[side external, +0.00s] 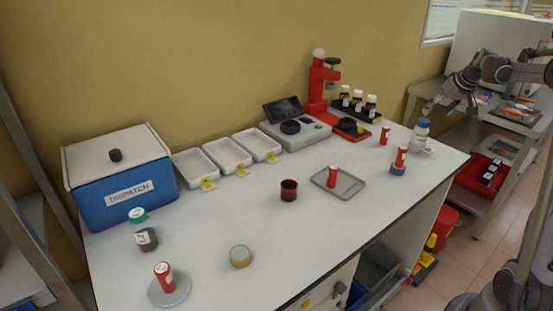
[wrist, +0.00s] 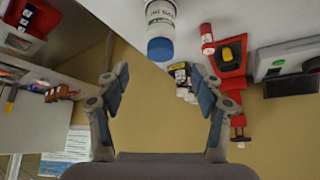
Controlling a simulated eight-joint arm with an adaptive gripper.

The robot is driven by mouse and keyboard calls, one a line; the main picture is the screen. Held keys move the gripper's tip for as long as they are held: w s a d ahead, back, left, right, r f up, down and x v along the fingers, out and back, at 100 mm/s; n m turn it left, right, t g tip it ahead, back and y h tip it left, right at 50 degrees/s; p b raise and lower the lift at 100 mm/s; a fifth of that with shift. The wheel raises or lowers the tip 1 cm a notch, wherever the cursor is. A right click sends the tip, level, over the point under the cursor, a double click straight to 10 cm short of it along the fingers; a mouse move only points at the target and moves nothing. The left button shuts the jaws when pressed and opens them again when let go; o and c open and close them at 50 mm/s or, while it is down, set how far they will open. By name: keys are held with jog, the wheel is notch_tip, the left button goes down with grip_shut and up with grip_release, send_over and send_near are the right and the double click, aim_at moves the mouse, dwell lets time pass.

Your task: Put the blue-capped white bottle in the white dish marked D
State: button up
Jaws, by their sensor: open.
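The white bottle with a blue cap (side external: 421,131) stands upright near the far right corner of the table. In the wrist view the bottle (wrist: 161,16) is at top centre, its blue cap (wrist: 160,49) towards my gripper. My gripper (wrist: 160,76) is open and empty, its two fingers spread to either side below the cap, not touching it. In the side view my gripper (side external: 450,107) is just right of and above the bottle. Three white dishes (side external: 196,166) (side external: 227,153) (side external: 257,144) sit in a row along the wall, each with a yellow tag. Their letters are too small to read.
A red stand (side external: 316,90), dark vials and a scale (side external: 300,138) line the wall. A blue DISPATCH box (side external: 122,184) is at left. The front middle is mostly clear.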

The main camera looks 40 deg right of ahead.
jog(key=w+a+r+n+y, duration=0.1)
jog(key=a, duration=1.2)
jog(key=w+a+r+n, duration=0.1)
jog(key=a+r+n, duration=0.1)
jog(key=a, duration=1)
jog(key=s+a+f+n, duration=0.1)
jog(key=s+a+f, duration=0.1)
jog(key=s+a, duration=0.2)
jog(key=s+a+f+n+t+y, duration=0.1)
jog(key=s+a+f, duration=0.2)
jog(key=a, duration=0.8)
jog(key=s+a+f+n+y, duration=0.1)
jog(key=s+a+f, duration=0.2)
jog(key=s+a, duration=0.2)
jog(key=a, duration=0.3)
jog(key=shift+f+t, duration=0.15)
jog(key=shift+t, duration=0.15)
